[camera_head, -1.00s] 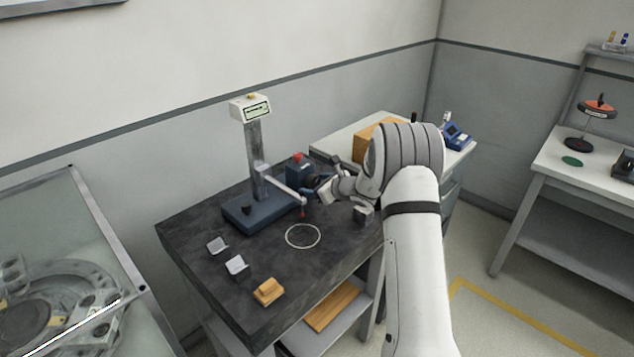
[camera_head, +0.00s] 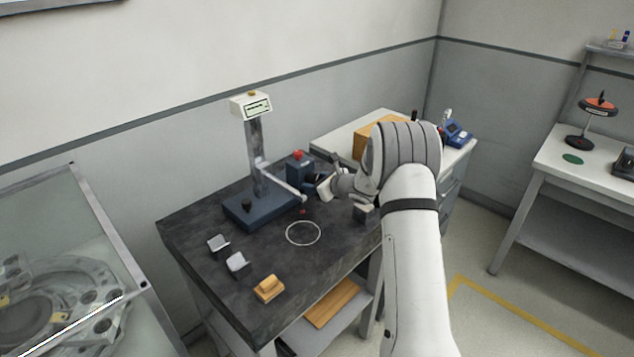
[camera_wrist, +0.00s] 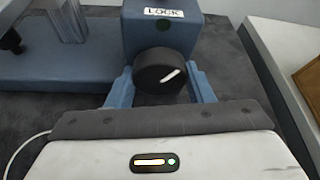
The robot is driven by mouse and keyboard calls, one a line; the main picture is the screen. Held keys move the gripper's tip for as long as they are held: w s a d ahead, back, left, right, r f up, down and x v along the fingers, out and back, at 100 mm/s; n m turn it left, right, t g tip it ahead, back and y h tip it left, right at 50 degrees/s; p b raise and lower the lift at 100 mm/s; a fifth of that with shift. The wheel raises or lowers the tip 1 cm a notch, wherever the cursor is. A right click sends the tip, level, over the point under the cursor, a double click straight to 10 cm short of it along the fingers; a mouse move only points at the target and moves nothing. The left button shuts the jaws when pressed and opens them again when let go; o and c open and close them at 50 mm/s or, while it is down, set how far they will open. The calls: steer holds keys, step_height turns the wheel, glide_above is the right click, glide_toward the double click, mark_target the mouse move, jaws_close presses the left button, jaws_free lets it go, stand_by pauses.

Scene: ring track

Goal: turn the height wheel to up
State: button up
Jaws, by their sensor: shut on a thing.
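A black round wheel (camera_wrist: 160,72) with a white mark sits on the front of a blue box (camera_wrist: 160,30) whose label reads LOCK. The mark points up and to the right. My gripper (camera_wrist: 160,84) has its two blue fingers on either side of the wheel, shut on it. In the head view my gripper (camera_head: 319,184) is at the blue box (camera_head: 299,166), which has a red top knob; the wheel is hidden there. A stand (camera_head: 255,150) with a grey column, a blue base and a small display rises beside the box, carrying a side arm (camera_head: 283,180) with a red tip.
The dark table (camera_head: 205,275) also holds two small grey blocks (camera_head: 237,262), a wooden block (camera_head: 268,288) and a white ring mark (camera_head: 303,233). A light bench (camera_head: 340,142) with a wooden box (camera_head: 375,138) stands behind my arm.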

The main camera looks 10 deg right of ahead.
steer(key=shift+f+b, duration=0.3)
steer(key=shift+b, duration=1.1)
steer(key=n+b, duration=0.1)
steer(key=b, duration=0.2)
steer(key=shift+f+h, duration=0.2)
steer(key=shift+h, duration=0.1)
steer(key=n+t+b, duration=0.1)
steer(key=b, duration=0.5)
steer(key=shift+f, duration=0.1)
steer(key=n+h+b, duration=0.1)
steer(key=b, duration=0.7)
steer(key=shift+n+t, duration=0.4)
steer(key=b, duration=0.3)
steer(key=shift+r+n, duration=0.3)
steer(key=shift+r+t+h+b, duration=0.2)
steer(key=shift+t+h+b, duration=0.1)
steer(key=shift+b, duration=0.65)
steer(key=shift+r, duration=0.1)
steer(key=o, duration=1)
steer(key=shift+c, duration=0.2)
